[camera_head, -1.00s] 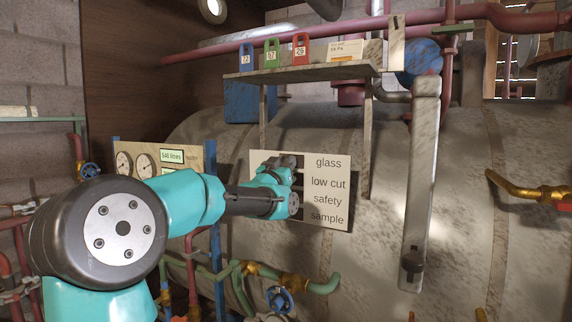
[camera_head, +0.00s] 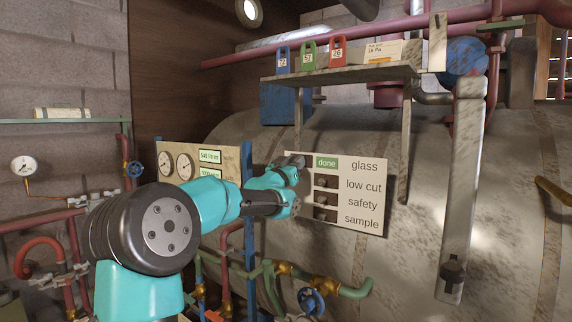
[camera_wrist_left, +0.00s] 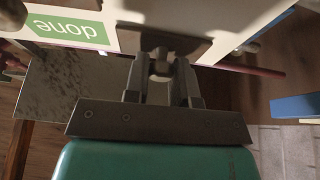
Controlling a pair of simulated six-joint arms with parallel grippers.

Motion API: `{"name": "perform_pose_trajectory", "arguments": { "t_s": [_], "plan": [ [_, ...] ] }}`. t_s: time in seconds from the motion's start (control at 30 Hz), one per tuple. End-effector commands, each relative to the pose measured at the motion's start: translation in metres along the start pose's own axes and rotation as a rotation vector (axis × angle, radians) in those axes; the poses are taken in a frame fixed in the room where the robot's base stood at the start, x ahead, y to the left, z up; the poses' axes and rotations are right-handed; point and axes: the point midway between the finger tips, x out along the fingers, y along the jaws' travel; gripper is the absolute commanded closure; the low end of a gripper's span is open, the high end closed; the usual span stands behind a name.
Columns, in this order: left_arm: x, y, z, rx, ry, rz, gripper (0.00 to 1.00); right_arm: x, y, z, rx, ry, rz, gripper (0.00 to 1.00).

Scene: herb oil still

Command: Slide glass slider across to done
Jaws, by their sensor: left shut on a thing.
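A white board (camera_head: 345,213) with rows marked glass, low cut, safety and sample stands in front of the tank. In its top row a green "done" label (camera_head: 327,162) is bare beside the word glass; the label also shows in the left wrist view (camera_wrist_left: 68,28). My left gripper (camera_head: 296,162) is at the left end of that row, shut on the glass slider, whose knob (camera_wrist_left: 160,62) sits between the fingers in the wrist view. My fingers mostly hide this slider in the head view. Dark knobs sit in the three lower rows. My right gripper is not in view.
A gauge panel (camera_head: 170,145) stands left of the board, with a blue post (camera_head: 249,235) between them. A shelf (camera_head: 345,73) with coloured tags is above. Green pipes and a blue valve wheel (camera_head: 311,301) are below.

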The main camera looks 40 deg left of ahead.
Motion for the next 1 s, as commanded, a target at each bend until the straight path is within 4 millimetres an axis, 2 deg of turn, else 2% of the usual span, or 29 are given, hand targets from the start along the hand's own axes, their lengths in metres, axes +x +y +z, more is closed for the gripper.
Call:
{"name": "perform_pose_trajectory", "arguments": {
  "t_s": [0.23, 0.27, 0.5, 0.83, 1.0],
  "plan": [
    [-0.001, -0.005, -0.002, 0.000, 0.003, -0.009, 1.00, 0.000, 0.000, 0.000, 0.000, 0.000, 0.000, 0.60],
    [-0.001, -0.005, -0.002, 0.000, 0.003, -0.010, 0.73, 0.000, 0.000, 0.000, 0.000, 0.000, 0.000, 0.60],
    [-0.001, -0.004, -0.002, 0.000, 0.002, -0.008, 0.50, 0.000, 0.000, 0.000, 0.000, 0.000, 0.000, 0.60],
    [-0.003, -0.004, -0.001, 0.000, 0.001, -0.007, 0.50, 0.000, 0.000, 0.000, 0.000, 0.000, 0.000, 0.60],
    [-0.017, -0.004, -0.002, 0.001, 0.001, -0.008, 0.50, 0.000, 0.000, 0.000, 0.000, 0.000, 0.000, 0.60]
  ]
}}
